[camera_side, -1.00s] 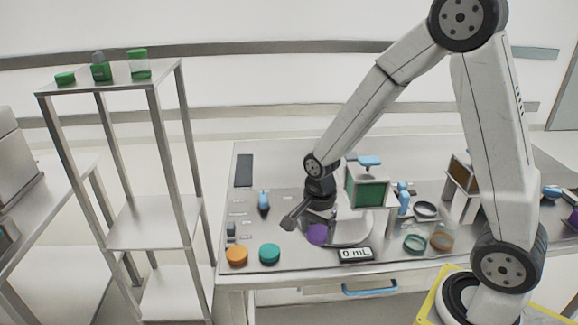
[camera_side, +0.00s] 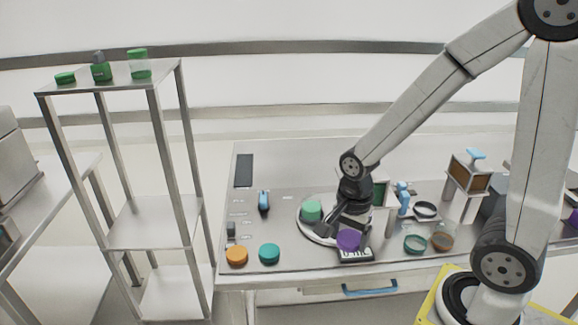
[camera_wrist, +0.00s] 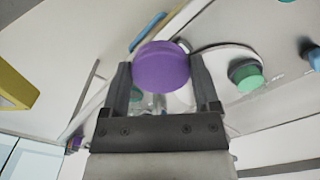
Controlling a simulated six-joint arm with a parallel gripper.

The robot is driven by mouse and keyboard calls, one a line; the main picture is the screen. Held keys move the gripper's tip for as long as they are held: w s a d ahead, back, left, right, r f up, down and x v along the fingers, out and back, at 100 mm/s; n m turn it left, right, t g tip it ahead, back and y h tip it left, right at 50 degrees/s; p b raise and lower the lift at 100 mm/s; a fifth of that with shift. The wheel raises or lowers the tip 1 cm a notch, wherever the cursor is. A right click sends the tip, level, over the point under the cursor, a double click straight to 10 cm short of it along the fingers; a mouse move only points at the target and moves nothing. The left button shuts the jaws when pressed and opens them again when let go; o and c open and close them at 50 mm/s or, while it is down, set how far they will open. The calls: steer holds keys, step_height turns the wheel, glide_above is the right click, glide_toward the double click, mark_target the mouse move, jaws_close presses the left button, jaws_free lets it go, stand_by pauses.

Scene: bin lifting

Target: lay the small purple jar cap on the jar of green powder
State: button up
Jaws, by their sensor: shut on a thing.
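The small purple jar cap (camera_side: 348,240) is held between the fingers of my gripper (camera_side: 350,222), above the bench near its front edge. In the wrist view the cap (camera_wrist: 161,67) sits between the two fingers (camera_wrist: 160,85). The jar of green powder (camera_side: 311,210) appears to be the green-filled piece on the round pale plate, left of my gripper and apart from the cap. It also seems to show right of the cap in the wrist view (camera_wrist: 246,77). I cannot make out its rim.
An orange cap (camera_side: 237,255) and a teal cap (camera_side: 269,253) lie at the front left. The display (camera_side: 356,255) is partly hidden by the purple cap. Several round dishes (camera_side: 415,244) stand to the right. A metal shelf (camera_side: 112,75) with green items stands left.

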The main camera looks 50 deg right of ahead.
steer(key=shift+w, duration=0.15)
stand_by(0.4)
steer(key=w+d, duration=0.5)
steer(key=w, duration=0.5)
glide_above(311, 198)
steer(key=shift+f, duration=0.1)
steer(key=shift+f, duration=0.25)
steer(key=shift+s+f, duration=0.1)
steer(key=shift+f, duration=1.05)
steer(key=shift+f, duration=1)
stand_by(2.3)
steer(key=o, duration=1)
